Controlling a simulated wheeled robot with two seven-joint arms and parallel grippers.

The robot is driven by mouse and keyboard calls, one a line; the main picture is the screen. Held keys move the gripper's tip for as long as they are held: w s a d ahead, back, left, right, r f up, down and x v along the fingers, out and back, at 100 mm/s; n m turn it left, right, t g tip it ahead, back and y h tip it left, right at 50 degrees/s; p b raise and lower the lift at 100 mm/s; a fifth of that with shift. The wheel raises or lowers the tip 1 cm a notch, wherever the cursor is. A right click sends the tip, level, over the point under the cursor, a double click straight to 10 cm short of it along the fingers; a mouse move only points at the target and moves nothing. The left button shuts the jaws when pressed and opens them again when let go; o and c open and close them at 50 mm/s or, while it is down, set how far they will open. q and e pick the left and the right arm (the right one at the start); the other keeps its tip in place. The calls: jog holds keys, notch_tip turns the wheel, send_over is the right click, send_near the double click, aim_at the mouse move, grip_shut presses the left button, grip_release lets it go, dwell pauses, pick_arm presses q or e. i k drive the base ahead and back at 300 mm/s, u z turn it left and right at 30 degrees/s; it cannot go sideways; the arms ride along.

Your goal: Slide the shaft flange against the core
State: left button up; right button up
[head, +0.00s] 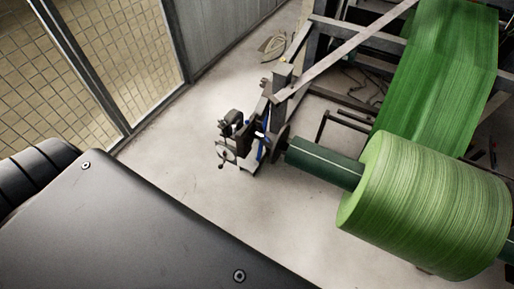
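A large roll of green material (425,205) sits on a dark green shaft (325,163) at the right. The shaft sticks out of the roll's left end. A dark round disc (279,144), which looks like the flange, stands at the shaft's left end, apart from the roll. The core is hidden inside the roll; I cannot make out its edge. Neither of my grippers shows in the head view.
A metal stand with a small handwheel (226,151) holds the shaft's left end. A green web (440,65) runs up into the machine frame (345,50). A mesh fence (60,80) stands at the left. The pale floor (185,160) between is clear.

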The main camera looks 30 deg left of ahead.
aim_at(273, 141)
jog(key=z, duration=0.05)
jog(key=k, duration=0.3)
jog(key=u, duration=0.95)
jog(key=i, duration=1.25)
jog(key=z, duration=2.35)
jog(key=k, duration=1.45)
jog(key=u, duration=0.9)
